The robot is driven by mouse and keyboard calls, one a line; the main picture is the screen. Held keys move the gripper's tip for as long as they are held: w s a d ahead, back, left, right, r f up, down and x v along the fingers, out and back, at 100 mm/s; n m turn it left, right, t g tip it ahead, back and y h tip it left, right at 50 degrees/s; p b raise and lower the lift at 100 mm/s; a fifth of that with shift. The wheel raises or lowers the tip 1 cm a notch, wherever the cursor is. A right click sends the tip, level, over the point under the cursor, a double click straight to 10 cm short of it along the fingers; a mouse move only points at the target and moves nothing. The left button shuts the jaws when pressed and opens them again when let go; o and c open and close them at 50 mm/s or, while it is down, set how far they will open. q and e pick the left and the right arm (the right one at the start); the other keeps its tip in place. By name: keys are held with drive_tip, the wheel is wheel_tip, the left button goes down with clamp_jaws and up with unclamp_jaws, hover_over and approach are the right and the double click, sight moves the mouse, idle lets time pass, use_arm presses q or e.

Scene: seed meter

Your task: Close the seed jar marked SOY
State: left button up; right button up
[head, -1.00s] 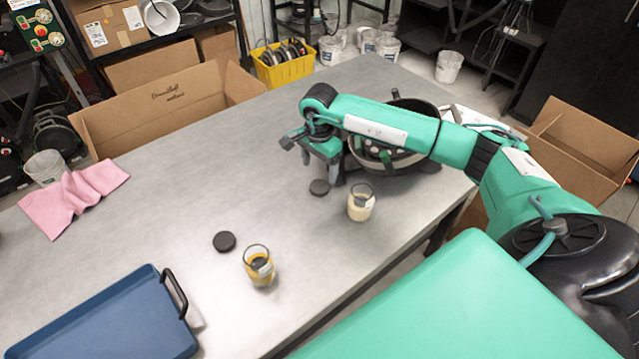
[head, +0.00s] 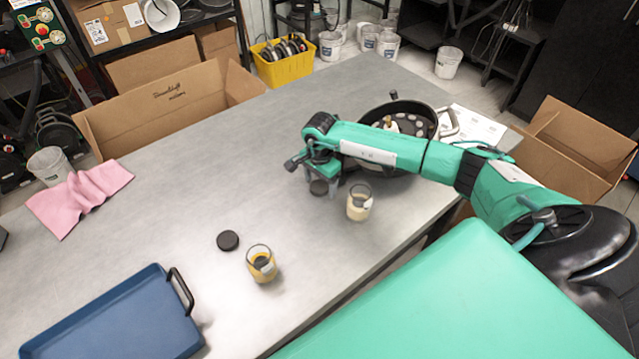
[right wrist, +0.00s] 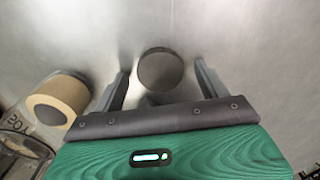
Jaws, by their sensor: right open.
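The jar marked SOY (right wrist: 18,122) shows at the left edge of the right wrist view, with its label in part visible. It is the glass jar with cream-coloured contents (head: 359,204) in the head view, upright with no lid on it. A dark round lid (head: 319,187) lies on the table left of this jar. My right gripper (right wrist: 161,78) is open and empty, low over that lid. The lid (right wrist: 160,70) shows between its two fingers, with a gap on each side. My left gripper is not in view.
A second open jar with yellow contents (head: 261,264) and another dark lid (head: 228,240) stand nearer the front of the table. A blue tray (head: 110,320), a pink cloth (head: 78,197) and a black round pan (head: 405,112) are also there. The table's middle left is clear.

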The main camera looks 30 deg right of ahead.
sight(309, 196)
drive_tip(key=shift+f, duration=0.1)
drive_tip(key=c, duration=1)
drive_tip(key=shift+r+b, duration=0.45)
drive_tip(key=shift+b, duration=0.25)
drive_tip(key=a+b, duration=0.2)
drive_tip(key=a, duration=0.2)
drive_tip(key=shift+s+f, duration=0.1)
drive_tip(key=shift+r+b, duration=1.95)
drive_tip(key=shift+r, duration=5.25)
